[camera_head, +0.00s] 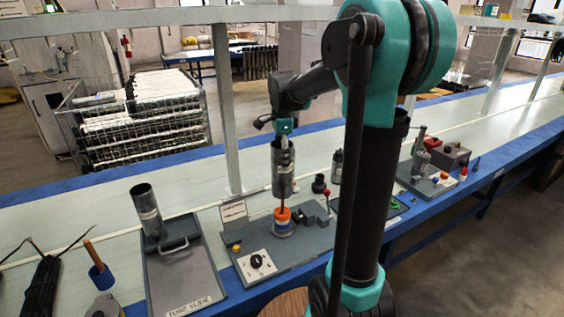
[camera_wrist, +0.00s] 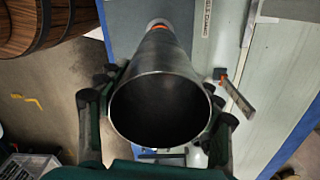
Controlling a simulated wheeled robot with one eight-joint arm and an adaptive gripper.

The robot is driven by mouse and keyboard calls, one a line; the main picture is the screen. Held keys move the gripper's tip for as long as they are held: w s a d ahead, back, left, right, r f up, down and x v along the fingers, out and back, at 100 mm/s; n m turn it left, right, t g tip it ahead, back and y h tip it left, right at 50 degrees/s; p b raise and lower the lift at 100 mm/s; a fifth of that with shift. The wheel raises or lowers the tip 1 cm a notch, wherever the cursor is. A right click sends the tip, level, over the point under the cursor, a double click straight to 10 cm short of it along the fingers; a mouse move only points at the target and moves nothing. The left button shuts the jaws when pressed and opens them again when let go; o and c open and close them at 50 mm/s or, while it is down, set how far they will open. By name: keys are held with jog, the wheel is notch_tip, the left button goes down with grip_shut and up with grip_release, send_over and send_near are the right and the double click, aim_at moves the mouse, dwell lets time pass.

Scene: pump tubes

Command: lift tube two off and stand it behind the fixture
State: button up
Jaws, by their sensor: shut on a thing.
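A grey metal tube (camera_head: 281,180) is upright in my gripper (camera_head: 284,150), over the fixture (camera_head: 310,243). Its lower end appears a little above the fixture's orange ring (camera_head: 283,213). In the wrist view the tube's open round mouth (camera_wrist: 160,105) faces the camera, with my gripper's fingers (camera_wrist: 158,120) shut on it from both sides. The orange ring shows past its far end (camera_wrist: 158,23). No number can be read on the tube. Another metal tube (camera_head: 146,212) stands tilted on the plate labelled "TUBE SLIDE" (camera_head: 185,275) at left.
The fixture has a black dial (camera_head: 257,262), a red-knobbed lever (camera_head: 326,192) and a small sign (camera_head: 234,214) at its back left. Behind it is a pale bench strip with a post (camera_head: 232,150). Another station (camera_head: 440,180) stands at right. A wooden barrel (camera_wrist: 40,25) shows in the wrist view.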

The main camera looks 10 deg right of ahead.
jog(key=shift+r, duration=1.1)
